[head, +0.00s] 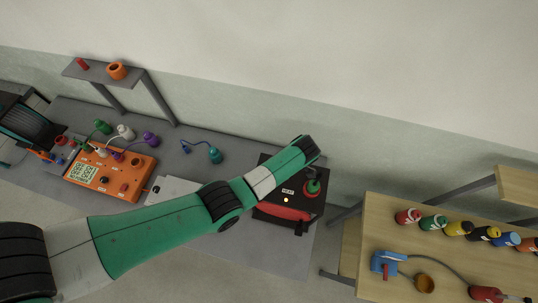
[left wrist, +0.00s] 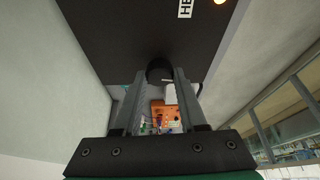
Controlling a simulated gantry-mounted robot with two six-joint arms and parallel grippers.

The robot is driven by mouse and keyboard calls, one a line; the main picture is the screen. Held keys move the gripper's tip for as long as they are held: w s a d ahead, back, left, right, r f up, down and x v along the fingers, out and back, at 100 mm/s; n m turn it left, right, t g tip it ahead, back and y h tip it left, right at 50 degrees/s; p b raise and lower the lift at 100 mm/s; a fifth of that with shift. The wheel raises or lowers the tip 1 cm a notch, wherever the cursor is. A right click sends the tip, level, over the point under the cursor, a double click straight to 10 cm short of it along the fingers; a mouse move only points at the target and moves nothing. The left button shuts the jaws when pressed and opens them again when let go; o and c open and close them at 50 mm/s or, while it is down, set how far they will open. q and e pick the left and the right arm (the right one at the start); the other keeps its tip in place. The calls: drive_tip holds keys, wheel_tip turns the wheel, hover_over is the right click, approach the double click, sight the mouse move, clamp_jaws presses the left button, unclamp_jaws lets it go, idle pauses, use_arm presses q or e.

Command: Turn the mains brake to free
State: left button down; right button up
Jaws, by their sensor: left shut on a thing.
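A white label starting with "HE" (left wrist: 185,8) shows on that face. I cannot read any "mains brake" or "free" mark, nor the knob's setting. In the head view the fingertips and knob are not clear. My right gripper is not in view.
A wooden bench (head: 350,270) at right holds several coloured pots and a blue device (head: 384,264).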

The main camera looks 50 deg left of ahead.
use_arm(q)
drive_tip(key=shift+n, duration=0.3)
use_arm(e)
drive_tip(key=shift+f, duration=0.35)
use_arm(q)
drive_tip(key=shift+c, duration=2.3)
unclamp_jaws()
